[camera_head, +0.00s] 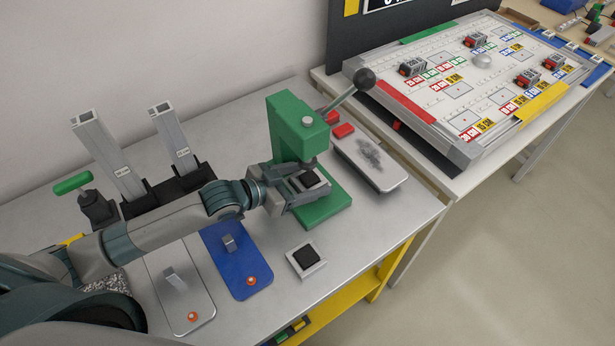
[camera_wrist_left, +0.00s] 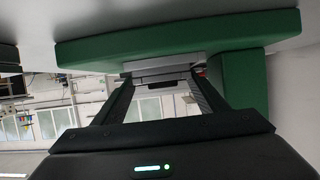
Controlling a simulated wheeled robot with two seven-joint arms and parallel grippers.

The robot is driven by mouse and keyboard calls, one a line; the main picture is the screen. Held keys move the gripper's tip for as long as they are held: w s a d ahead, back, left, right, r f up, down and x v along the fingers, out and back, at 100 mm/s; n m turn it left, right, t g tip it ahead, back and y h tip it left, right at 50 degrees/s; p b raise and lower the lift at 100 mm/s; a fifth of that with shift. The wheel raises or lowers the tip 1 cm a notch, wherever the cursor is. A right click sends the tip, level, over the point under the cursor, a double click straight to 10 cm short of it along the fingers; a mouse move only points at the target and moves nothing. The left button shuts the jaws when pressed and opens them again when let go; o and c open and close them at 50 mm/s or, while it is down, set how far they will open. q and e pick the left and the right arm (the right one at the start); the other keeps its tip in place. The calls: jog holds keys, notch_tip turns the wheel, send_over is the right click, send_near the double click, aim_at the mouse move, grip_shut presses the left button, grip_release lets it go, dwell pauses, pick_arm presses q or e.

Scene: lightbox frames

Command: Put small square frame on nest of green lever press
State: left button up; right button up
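The green lever press (camera_head: 297,132) stands on the grey table, its lever with a dark ball knob raised up to the right. My left gripper (camera_head: 308,184) reaches in from the left under the press head. It is shut on the small square frame (camera_head: 311,180), pale-edged with a dark middle, held over the press base. In the left wrist view the frame (camera_wrist_left: 161,76) spans the gap between the fingertips, close to the grey nest (camera_wrist_left: 165,63) on the green base (camera_wrist_left: 180,36). Whether frame and nest touch cannot be told. My right gripper is not in view.
A similar square piece with a black middle (camera_head: 306,257) lies on the table in front of the press. A blue plate (camera_head: 236,262) and a grey plate (camera_head: 180,290) lie to the left. A grey tray (camera_head: 369,160) is right of the press. Two upright metal chutes (camera_head: 108,150) stand at the back left.

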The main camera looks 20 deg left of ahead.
pick_arm(q)
jog(key=shift+w+a, duration=0.2)
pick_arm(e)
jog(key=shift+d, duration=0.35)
pick_arm(q)
jog(key=shift+a+r, duration=0.1)
jog(key=shift+r, duration=0.1)
jog(key=b+v, duration=0.2)
jog(key=v, duration=0.8)
jog(key=shift+s+a, duration=0.1)
jog(key=shift+s, duration=0.1)
jog(key=shift+s+a+r+b, duration=0.3)
jog(key=shift+s+a+r, duration=0.1)
jog(key=shift+s, duration=0.15)
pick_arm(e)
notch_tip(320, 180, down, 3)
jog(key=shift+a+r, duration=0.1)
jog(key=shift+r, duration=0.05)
